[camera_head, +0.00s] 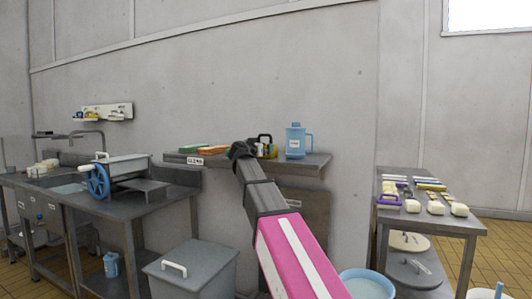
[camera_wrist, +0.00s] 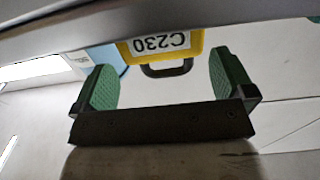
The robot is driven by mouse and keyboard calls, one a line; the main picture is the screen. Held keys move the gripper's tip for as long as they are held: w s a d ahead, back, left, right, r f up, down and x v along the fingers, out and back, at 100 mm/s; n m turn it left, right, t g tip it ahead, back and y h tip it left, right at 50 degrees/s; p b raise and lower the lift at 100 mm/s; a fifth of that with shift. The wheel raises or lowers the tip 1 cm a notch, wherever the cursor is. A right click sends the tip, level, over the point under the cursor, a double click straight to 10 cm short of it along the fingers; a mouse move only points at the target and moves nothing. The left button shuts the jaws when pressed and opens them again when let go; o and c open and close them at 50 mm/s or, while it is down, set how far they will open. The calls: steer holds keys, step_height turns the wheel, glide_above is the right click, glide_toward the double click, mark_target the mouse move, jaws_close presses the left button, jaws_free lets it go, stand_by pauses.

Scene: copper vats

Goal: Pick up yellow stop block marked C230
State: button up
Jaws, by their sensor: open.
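The yellow stop block marked C230 (camera_wrist: 162,45) is upside down in the wrist view, at the top middle, with its dark handle (camera_wrist: 168,69) towards my gripper. My gripper (camera_wrist: 163,72) is open, its green-padded fingers on either side of the handle in the picture. I cannot tell whether the handle is between the pads in depth. Nothing is held. In the head view, a little of the yellow block (camera_head: 271,152) shows on the wall shelf (camera_head: 318,160), right of my dark gripper (camera_head: 243,150), which partly hides it.
A blue jug (camera_head: 295,142) stands just right of the block; a blue surface, likely the jug (camera_wrist: 107,57), shows left in the wrist view. Green (camera_head: 193,148) and orange (camera_head: 212,150) items lie left on the shelf. The wall is close behind. A side table (camera_head: 452,222) with several items stands right.

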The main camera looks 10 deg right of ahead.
steer(key=shift+f+x, duration=0.2)
steer(key=shift+x, duration=2.8)
steer(key=shift+a, duration=0.1)
steer(key=c, duration=1.1)
steer(key=shift+r, duration=0.15)
